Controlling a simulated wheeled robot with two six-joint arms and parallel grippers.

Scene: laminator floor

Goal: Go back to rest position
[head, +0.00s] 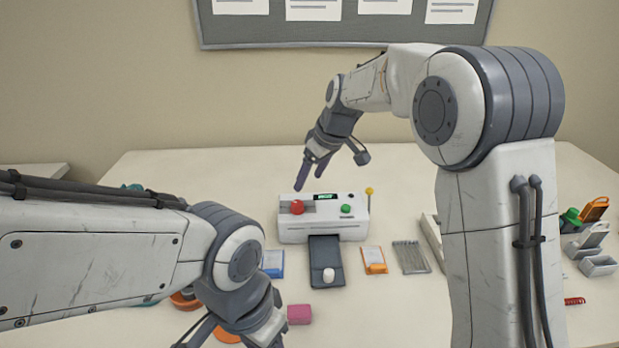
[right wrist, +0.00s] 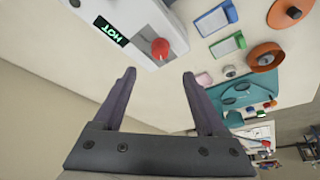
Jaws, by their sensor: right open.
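My right gripper (head: 311,173) is in the air just above and behind the left part of the white laminator (head: 290,232). In the right wrist view its two fingers (right wrist: 159,75) are spread with nothing between them.
A dark tray (head: 325,252) with a white knob (head: 328,275) extends from the laminator's front. A blue-edged card (head: 272,263), an orange-edged card (head: 374,261) and a pink block (head: 299,314) lie nearby. Grey bins (head: 599,266) stand at right. A yellow-tipped rod (head: 369,191) rises beside the laminator.

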